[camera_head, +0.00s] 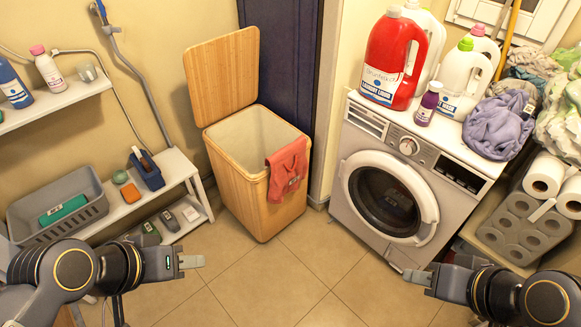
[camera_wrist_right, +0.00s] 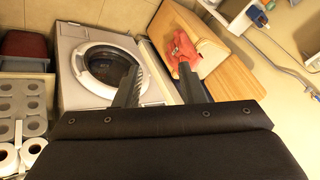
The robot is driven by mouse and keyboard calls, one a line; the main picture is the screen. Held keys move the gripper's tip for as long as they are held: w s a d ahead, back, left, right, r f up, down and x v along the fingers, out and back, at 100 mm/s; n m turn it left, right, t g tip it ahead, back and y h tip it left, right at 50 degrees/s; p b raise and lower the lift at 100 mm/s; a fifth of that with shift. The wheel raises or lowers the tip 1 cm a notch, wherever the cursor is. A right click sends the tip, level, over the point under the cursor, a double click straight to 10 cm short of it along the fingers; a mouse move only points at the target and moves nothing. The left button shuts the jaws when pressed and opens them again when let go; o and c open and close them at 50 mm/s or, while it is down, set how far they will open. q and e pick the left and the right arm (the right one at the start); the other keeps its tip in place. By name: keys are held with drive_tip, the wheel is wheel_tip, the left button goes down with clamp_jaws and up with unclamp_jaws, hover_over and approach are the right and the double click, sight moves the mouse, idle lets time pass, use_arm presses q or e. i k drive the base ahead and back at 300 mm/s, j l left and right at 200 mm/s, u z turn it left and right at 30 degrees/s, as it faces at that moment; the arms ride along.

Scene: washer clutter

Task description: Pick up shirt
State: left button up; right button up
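The shirt (camera_head: 288,168) is a red cloth draped over the front right rim of the wooden laundry hamper (camera_head: 238,185), hanging down its outside. In the right wrist view the red shirt (camera_wrist_right: 183,48) shows beyond the fingers, on the hamper edge. My right gripper (camera_head: 414,277) is in front of the washer, low and to the right of the shirt. In the right wrist view its two fingers (camera_wrist_right: 160,70) stand apart with nothing between them. My left gripper (camera_head: 191,262) is left of and in front of the hamper, away from the shirt; its finger gap is not clear.
The hamper lid (camera_head: 222,75) stands open. The white washer (camera_head: 391,190) is right of the hamper, with bottles and a purple cloth (camera_head: 499,126) on top. A low shelf (camera_head: 150,190) and grey basket (camera_head: 60,205) stand left. The tiled floor (camera_head: 275,285) in the middle is clear.

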sight(289, 165)
drive_tip(key=i+j+u, duration=0.2)
drive_tip(key=i+j, duration=0.4)
drive_tip(key=i, duration=0.15)
drive_tip(key=i+j, duration=0.4)
drive_tip(key=i+j+u, duration=0.1)
drive_tip(key=i+j, duration=0.3)
drive_tip(key=i, duration=0.25)
